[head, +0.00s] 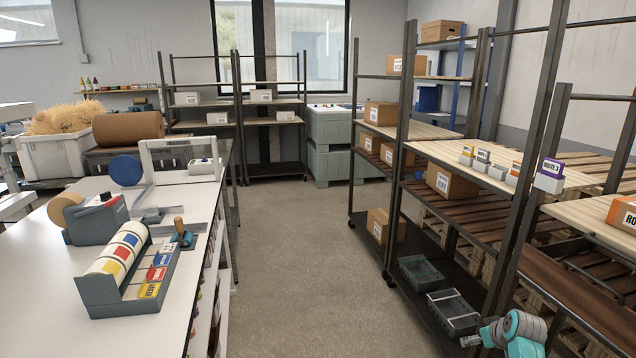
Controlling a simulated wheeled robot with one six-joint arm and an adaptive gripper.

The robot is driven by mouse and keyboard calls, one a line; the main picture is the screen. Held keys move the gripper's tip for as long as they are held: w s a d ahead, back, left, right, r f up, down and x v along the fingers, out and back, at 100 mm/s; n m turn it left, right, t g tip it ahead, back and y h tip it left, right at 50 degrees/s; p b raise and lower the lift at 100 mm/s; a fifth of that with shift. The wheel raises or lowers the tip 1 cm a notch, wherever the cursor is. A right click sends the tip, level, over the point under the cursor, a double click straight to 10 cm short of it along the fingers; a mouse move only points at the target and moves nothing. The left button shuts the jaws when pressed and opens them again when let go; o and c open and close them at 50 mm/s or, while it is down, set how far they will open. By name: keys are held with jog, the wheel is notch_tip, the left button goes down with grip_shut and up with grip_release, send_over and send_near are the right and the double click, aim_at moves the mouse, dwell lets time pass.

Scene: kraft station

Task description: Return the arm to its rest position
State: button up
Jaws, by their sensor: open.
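My arm shows at the lower right edge of the head view, in teal and grey, low in front of the shelving on the right. My gripper (468,341) is a small shape at its left end, open, with nothing visible between its fingers. It is near the lower shelf's front edge, close to a dark tray; whether it touches anything is too small to tell. The rest of the arm is cut off by the frame's bottom edge.
A white bench (52,290) with a tape dispenser (92,222) and a label roll rack (128,305) stands left. Right are shelves with cartons (451,184) and grey trays (453,313). The floor aisle (290,240) between is clear.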

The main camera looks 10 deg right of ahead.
jog(key=s+a+f+t, duration=0.2)
jog(key=s+a+f, duration=0.9)
jog(key=a+f, duration=0.35)
jog(key=s+a+f+t, duration=0.1)
jog(key=s+a+f, duration=0.1)
jog(key=s+a, duration=1.15)
jog(key=s+a+r+t, duration=0.1)
jog(key=s+a+r, duration=0.25)
jog(key=s, duration=0.65)
jog(key=s+a+r+t, duration=0.25)
jog(key=s+r, duration=0.25)
jog(key=s, duration=0.5)
jog(key=s+a+r, duration=0.2)
jog(key=s+r, duration=0.4)
jog(key=r, duration=0.2)
jog(key=s+a+r+t+y, duration=0.1)
jog(key=s+a+r, duration=0.1)
jog(key=s+r, duration=0.4)
notch_tip(320, 180, up, 3)
jog(key=shift+f+n, duration=0.1)
jog(key=shift+n, duration=0.2)
